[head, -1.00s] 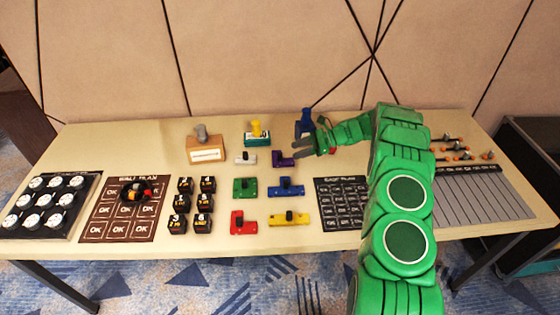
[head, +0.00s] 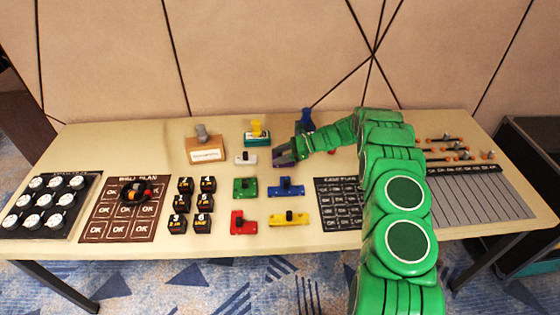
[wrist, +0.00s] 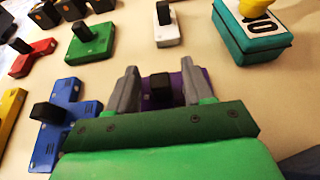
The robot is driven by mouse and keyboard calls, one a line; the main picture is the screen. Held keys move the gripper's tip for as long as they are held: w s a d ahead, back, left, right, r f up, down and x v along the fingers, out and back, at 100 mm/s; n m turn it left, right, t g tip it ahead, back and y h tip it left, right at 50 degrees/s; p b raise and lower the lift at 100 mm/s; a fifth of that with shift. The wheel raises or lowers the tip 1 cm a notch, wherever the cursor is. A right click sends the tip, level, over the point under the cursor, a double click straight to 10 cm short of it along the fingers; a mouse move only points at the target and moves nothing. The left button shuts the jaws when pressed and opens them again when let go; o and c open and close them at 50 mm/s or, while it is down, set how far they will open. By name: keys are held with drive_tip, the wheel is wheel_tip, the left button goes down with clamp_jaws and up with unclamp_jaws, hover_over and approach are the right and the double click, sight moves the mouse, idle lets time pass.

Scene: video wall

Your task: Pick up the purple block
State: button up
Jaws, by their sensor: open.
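The purple block (wrist: 177,80) lies on the table between the two grey fingers of my open gripper (wrist: 161,87) in the wrist view. A black knob (wrist: 160,86) stands up from it. The fingers reach along both sides of the knob. I cannot tell whether they touch the block. In the head view my gripper (head: 283,155) covers most of the purple block near the table's back middle.
A white block (head: 246,158) lies just left of my gripper. Green (head: 245,187) and blue (head: 286,187) blocks lie in front. A teal stamp (head: 257,137) and a blue-handled stamp (head: 306,120) stand behind.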

sight(280, 154)
clamp_jaws()
drive_tip(key=shift+r, duration=0.1)
drive_tip(key=shift+r, duration=0.4)
wheel_tip(280, 154, up, 2)
drive_tip(key=shift+r, duration=0.1)
drive_tip(key=s+d+r, duration=0.1)
drive_tip(key=s+r, duration=0.9)
drive_tip(key=s, duration=0.4)
drive_tip(key=shift+d, duration=0.35)
